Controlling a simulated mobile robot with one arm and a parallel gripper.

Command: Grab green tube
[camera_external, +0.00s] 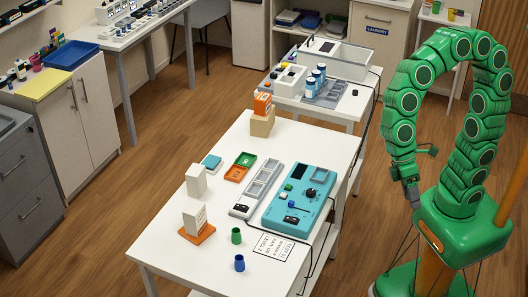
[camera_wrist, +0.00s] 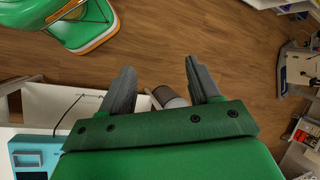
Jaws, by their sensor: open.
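The green tube (camera_external: 236,236) stands upright near the front of the white table in the external view. A blue tube (camera_external: 240,263) stands just in front of it. My gripper (camera_external: 412,194) hangs to the right of the table, clear of it and far from the tube. In the wrist view, the two dark fingers of my gripper (camera_wrist: 158,82) are apart. A grey-brown cylindrical thing (camera_wrist: 168,97) shows between and behind them, and I cannot tell what it is. The green tube is not seen in the wrist view.
Wooden floor (camera_external: 375,200) lies between table and arm.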

